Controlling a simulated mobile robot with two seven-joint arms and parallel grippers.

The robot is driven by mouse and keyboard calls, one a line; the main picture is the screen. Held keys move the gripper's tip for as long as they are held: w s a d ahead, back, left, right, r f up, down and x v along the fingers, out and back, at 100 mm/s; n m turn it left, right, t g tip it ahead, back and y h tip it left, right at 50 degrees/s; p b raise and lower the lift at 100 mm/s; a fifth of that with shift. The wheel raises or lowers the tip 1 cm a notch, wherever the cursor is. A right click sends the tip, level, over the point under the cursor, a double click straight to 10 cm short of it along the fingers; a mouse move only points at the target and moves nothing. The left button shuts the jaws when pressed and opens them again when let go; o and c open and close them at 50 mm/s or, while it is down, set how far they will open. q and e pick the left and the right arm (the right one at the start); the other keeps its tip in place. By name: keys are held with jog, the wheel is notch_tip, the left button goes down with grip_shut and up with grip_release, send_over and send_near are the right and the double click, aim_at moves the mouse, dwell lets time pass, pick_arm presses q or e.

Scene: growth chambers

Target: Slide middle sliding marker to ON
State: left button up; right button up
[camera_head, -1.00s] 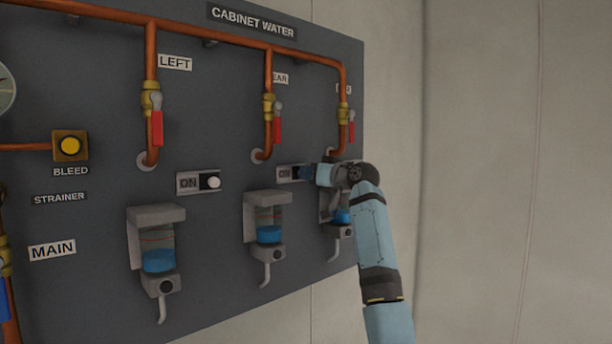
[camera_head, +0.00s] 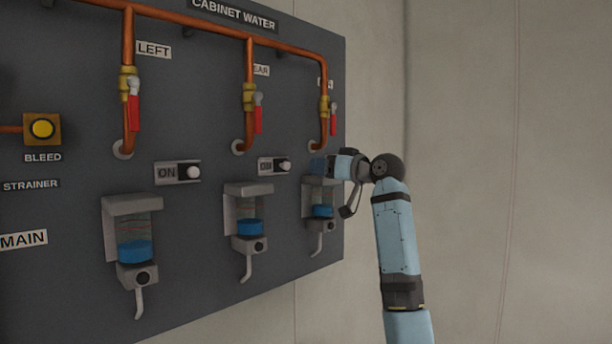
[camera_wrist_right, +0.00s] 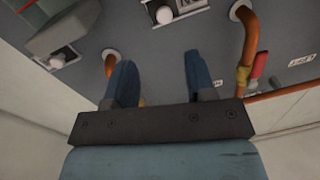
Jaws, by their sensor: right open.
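The middle sliding marker (camera_head: 275,165) is a small plate on the dark panel. Its white knob sits at the right end, and the ON lettering shows at its left. My right gripper (camera_head: 318,166) is to the right of this marker, apart from its knob, near the right pipe's lower end. In the right wrist view my gripper (camera_wrist_right: 160,80) is open, with two blue fingers apart and nothing between them. A slider plate with a white knob, apparently the middle marker (camera_wrist_right: 180,12), shows beyond the fingertips at the top. My left gripper is not in view.
The left sliding marker (camera_head: 178,172) has its knob at the right. Bare pale wall (camera_head: 470,150) lies right of the panel (camera_head: 200,265).

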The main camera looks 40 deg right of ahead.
jog(key=s, duration=0.3)
jog(key=shift+s+d+b, duration=0.3)
jog(key=shift+s+b, duration=0.05)
